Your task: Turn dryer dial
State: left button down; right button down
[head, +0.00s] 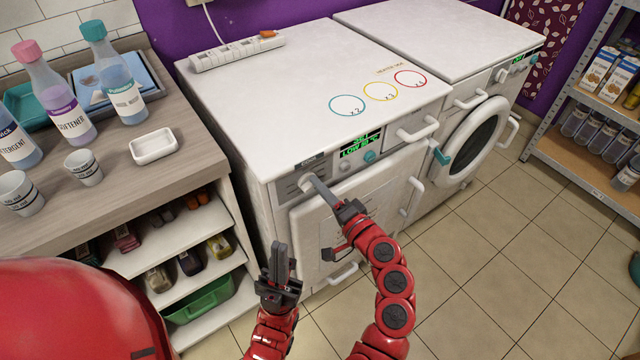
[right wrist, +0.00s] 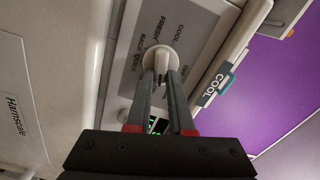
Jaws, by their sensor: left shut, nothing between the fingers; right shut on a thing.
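The dryer dial (right wrist: 160,60) is a pale round knob on a grey panel, printed around with words such as COOL and FRESH. My right gripper (right wrist: 160,78) is shut on the dial's raised grip, one finger on each side. In the head view the right gripper (head: 309,184) reaches the panel at the left of the near white machine (head: 300,85), the fingers covering part of the dial. A green-lit display (head: 361,145) shows right of it. My left gripper (head: 279,248) is shut and empty, lower, in front of the machine and apart from it.
A washer with a round door (head: 470,142) stands to the right. A wooden counter (head: 185,165) on the left holds bottles, cups and a white dish (head: 153,147). White handles (head: 412,195) stick out from the near machine.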

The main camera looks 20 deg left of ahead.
jog(key=shift+f+m, duration=0.1)
jog(key=shift+m, duration=0.5)
jog(key=c, duration=0.8)
grip_release()
jog(key=v, duration=1.7)
jog(key=shift+d+b, duration=0.2)
jog(key=shift+b, duration=0.15)
jog(key=shift+s, duration=0.1)
